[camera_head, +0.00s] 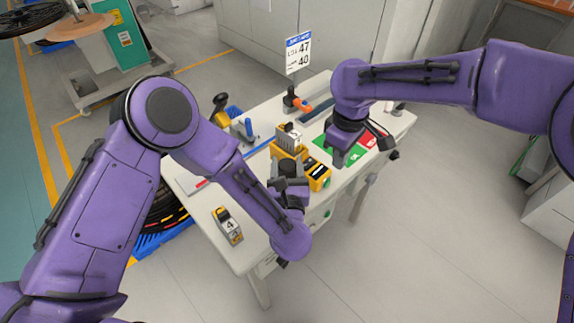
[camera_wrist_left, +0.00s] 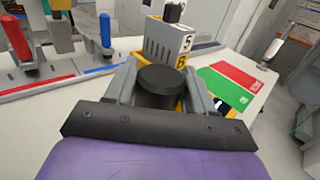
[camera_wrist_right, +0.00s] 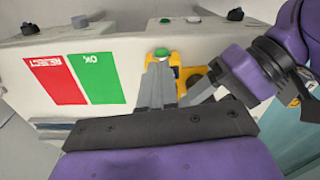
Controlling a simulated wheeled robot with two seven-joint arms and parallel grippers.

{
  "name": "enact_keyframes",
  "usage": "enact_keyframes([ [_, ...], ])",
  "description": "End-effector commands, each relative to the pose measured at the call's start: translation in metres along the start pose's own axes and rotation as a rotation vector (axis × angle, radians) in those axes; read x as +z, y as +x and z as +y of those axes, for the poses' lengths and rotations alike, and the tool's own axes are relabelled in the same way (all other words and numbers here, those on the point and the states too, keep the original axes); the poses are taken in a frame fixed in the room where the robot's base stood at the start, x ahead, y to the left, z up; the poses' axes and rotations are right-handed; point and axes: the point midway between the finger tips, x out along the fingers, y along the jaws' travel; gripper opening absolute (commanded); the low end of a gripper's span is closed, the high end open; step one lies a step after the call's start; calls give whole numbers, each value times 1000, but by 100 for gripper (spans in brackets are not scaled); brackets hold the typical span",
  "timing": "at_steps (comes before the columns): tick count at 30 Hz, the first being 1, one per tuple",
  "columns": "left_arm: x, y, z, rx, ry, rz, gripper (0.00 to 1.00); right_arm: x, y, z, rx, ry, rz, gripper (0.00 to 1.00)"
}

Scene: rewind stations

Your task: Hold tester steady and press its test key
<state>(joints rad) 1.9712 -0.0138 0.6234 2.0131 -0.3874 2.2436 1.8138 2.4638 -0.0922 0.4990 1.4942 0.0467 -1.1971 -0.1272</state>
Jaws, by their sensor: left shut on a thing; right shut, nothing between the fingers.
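The tester (camera_head: 319,176) is a yellow device with a dark display, near the front edge of the table. My left gripper (camera_head: 288,184) is shut on its dark round grip (camera_wrist_left: 162,90), which shows between the fingers in the left wrist view. My right gripper (camera_head: 340,160) is shut and empty, just right of the tester. In the right wrist view its closed fingertips (camera_wrist_right: 161,66) are right at a green key (camera_wrist_right: 162,53) on the yellow body (camera_wrist_right: 190,72). I cannot tell whether they touch the key. My fingers hide part of the tester there.
Grey-and-yellow numbered blocks (camera_wrist_left: 168,42) stand behind the tester. Another numbered block (camera_head: 228,226) is at the table's left front. Green (camera_wrist_right: 100,78) and red (camera_wrist_right: 57,81) mats lie beside the tester. A rack with coloured-handled tools (camera_wrist_left: 106,30) is at the back left.

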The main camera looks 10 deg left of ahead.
Motion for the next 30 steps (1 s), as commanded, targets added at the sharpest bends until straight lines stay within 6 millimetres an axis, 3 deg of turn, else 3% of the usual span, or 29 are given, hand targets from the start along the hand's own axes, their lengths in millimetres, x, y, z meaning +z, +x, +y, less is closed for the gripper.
enact_keyframes([
  [26, 0, 0, 0, 1, -1, 0, 8, 0, 0, 0, 0, 0, 0, 0],
  [30, 0, 0, 0, 1, -1, -1, 8, 3, 16, -3, -29, 2, -19, 0],
])
